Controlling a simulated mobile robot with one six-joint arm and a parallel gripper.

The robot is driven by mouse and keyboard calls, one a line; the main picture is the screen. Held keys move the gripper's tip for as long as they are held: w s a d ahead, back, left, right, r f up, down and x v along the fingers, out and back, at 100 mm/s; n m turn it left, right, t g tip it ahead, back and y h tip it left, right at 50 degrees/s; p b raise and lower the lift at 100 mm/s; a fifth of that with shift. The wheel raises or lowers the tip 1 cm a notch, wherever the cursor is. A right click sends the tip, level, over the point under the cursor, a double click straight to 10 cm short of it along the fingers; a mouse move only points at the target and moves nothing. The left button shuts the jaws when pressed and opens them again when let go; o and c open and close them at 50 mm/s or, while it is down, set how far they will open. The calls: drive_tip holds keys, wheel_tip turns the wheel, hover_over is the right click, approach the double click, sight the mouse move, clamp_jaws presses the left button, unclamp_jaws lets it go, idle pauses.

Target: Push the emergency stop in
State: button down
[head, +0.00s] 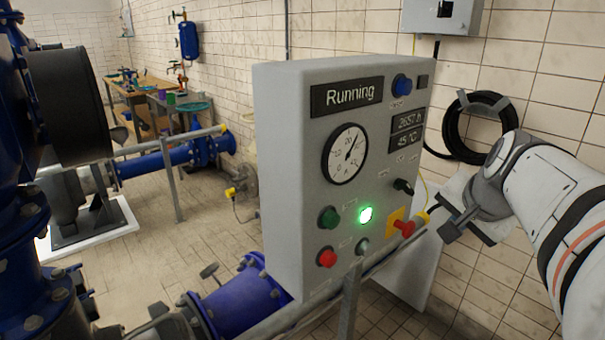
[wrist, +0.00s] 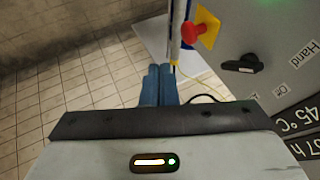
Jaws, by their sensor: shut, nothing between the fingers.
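The emergency stop is a red mushroom button (head: 404,227) on a yellow square plate (head: 393,222), low on the right of the grey control panel's face. It also shows at the top of the wrist view as a red button (wrist: 191,31) on its yellow plate (wrist: 207,28). My gripper (head: 447,222) is to the right of the button in the head view, apart from it. In the wrist view my gripper's blue-grey fingers (wrist: 159,84) are together and empty, below and left of the button. The panel display (head: 348,94) reads "Running" and a green lamp (head: 366,214) is lit.
The grey panel (head: 283,150) also carries a green button (head: 328,217), a red button (head: 326,257), a black selector switch (head: 403,186) and a gauge (head: 345,154). A yellow-ended rail (head: 404,241) runs just below the emergency stop. A black hose coil (head: 478,127) hangs on the tiled wall.

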sight(404, 227)
drive_tip(key=w+a+f+p, duration=0.1)
drive_tip(key=w+f+p, duration=0.1)
drive_tip(key=w+f, duration=0.6)
drive_tip(key=shift+w+f, duration=0.25)
drive_tip(key=shift+w, duration=0.4)
drive_tip(key=shift+w+d, duration=0.1)
drive_tip(key=shift+d, duration=0.05)
